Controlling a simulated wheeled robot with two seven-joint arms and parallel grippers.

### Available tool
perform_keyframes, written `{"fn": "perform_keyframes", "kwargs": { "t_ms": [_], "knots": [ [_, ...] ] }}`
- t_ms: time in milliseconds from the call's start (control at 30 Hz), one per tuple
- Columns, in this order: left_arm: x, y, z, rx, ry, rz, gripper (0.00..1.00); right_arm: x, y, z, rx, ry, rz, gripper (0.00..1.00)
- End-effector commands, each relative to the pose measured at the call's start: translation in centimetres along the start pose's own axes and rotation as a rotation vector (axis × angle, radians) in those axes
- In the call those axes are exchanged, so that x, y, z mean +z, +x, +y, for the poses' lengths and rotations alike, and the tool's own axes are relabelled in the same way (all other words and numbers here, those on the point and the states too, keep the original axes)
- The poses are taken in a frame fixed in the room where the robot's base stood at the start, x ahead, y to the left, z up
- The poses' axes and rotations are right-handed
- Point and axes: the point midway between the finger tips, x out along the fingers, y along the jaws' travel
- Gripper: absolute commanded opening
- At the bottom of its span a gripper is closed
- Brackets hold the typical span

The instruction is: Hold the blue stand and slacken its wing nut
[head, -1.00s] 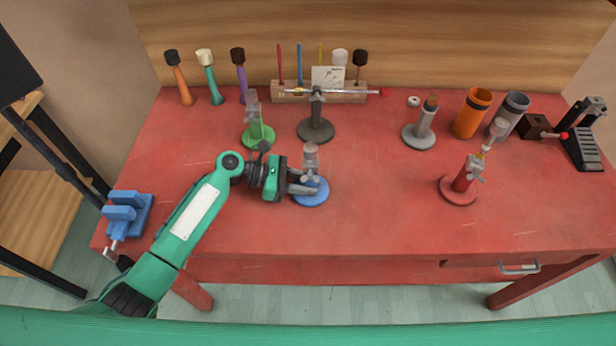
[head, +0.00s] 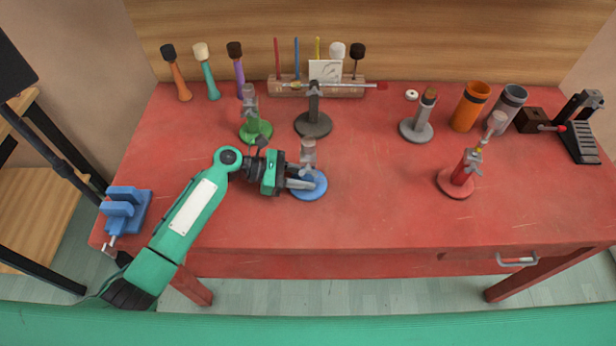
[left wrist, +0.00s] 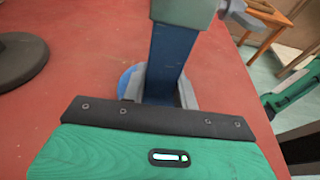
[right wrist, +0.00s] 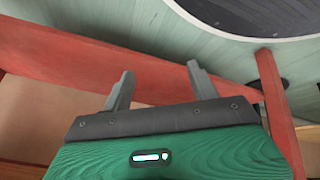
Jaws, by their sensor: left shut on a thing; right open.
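The blue stand has a round blue base (head: 309,190) and a grey top (head: 308,150), and stands upright at the front middle of the red table. In the left wrist view its blue post (left wrist: 168,58) rises between my fingers. A grey wing-shaped part (left wrist: 240,14), seemingly the wing nut, shows beside the post's top at the picture's upper edge. My left gripper (head: 306,180) is shut on the post, just above the base, from the left. My right gripper (right wrist: 160,88) is open and empty, near a red table leg and rail; it is outside the head view.
A green stand (head: 256,131) and a dark stand (head: 313,124) are behind the blue one. A red stand (head: 457,182) and grey stand (head: 416,131) are to the right. A blue vise (head: 126,209) is at the left edge. The table front between the blue and red stands is clear.

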Motion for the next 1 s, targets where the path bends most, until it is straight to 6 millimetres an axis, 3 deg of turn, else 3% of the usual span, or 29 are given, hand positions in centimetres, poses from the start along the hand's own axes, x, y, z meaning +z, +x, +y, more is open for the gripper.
{"fn": "perform_keyframes", "kwargs": {
  "t_ms": [33, 267, 500, 633, 700, 833, 1000],
  "knots": [
    [0.0, 0.0, 0.0, 0.001, 0.0, 0.0, 0.16, -2.9, -1.2, -0.5, 0.019, -0.011, 0.056, 0.6],
    [0.0, 0.0, 0.0, 0.001, 0.0, 0.0, 0.16, -15.1, -8.7, -1.7, 0.13, -0.012, 0.32, 0.6],
    [0.0, 0.0, 0.0, 0.001, 0.0, 0.0, 0.16, -26.3, -20.6, -1.4, 0.249, 0.091, 0.636, 0.6],
    [0.0, 0.0, 0.0, 0.0, 0.0, 0.0, 0.16, -30.6, -27.6, -0.2, 0.305, 0.177, 0.8, 0.6],
    [0.0, 0.0, 0.0, 0.0, 0.0, 0.0, 0.16, -33.2, -29.9, 2.3, 0.319, 0.263, 0.879, 0.6],
    [0.0, 0.0, 0.0, 0.0, 0.0, 0.0, 0.16, -35.7, -33.3, 4.9, 0.324, 0.375, 0.98, 0.6],
    [0.0, 0.0, 0.0, 0.0, 0.0, 0.0, 0.16, -37.1, -35.2, 6.5, 0.324, 0.438, 1.038, 0.6]
  ]
}}
